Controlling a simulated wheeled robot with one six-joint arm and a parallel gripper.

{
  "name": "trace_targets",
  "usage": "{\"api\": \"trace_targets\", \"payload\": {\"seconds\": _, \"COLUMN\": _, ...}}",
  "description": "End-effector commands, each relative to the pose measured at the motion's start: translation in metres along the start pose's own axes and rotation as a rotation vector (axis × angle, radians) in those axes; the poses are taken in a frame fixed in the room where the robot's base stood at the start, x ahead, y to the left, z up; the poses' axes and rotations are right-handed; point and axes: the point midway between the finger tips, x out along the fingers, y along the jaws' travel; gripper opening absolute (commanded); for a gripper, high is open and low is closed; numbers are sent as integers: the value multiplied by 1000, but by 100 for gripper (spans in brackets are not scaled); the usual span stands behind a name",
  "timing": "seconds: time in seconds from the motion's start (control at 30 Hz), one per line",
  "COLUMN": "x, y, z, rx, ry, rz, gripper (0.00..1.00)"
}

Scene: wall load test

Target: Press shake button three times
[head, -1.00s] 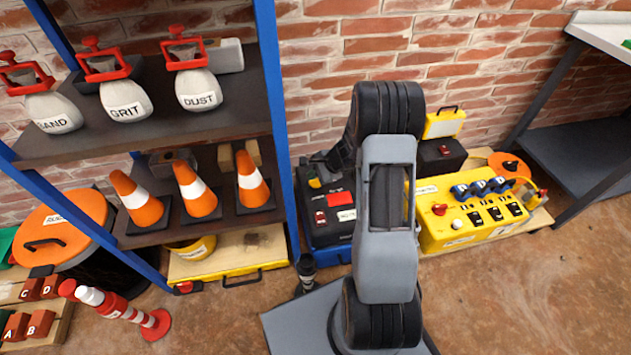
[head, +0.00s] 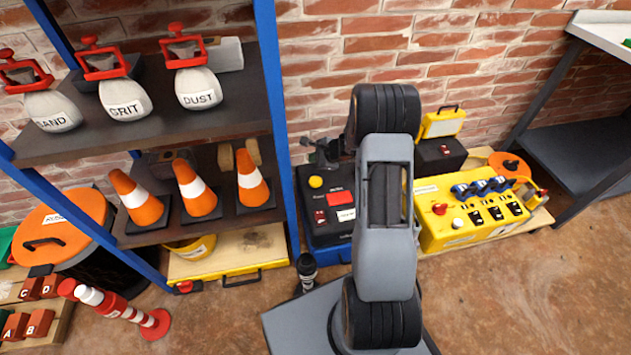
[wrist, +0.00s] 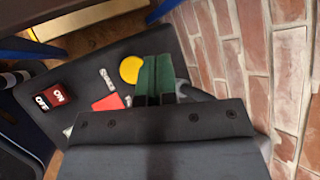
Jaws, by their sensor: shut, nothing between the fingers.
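A black control box (head: 318,232) stands on the floor against the wall, right of the blue shelf post. Its top carries a yellow round button (head: 315,182), a red square button (head: 340,199) and a red-and-black switch (head: 320,217). The yellow button (wrist: 130,69), the red button (wrist: 106,102) and an ON/OFF switch (wrist: 52,96) also show in the wrist view. The button labels are too small to read. My gripper (wrist: 155,62) is shut and empty, its green fingers beside the yellow button; contact cannot be told. In the head view my gripper (head: 322,154) is at the box's back edge, partly hidden by my arm.
The shelf (head: 60,145) at left holds labelled bags (head: 124,100) and orange cones (head: 197,190). A yellow control panel (head: 470,220) stands right of my arm. The brick wall (head: 340,60) is close behind the box. Floor (head: 540,290) at right is clear.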

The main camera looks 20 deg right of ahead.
Motion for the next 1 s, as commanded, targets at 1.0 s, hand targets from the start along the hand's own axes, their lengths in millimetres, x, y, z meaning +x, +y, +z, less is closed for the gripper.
{"api": "trace_targets", "payload": {"seconds": 1.0, "x": 58, "y": 42, "z": -42, "rx": -1, "ry": 0, "rz": 0, "gripper": 0}}
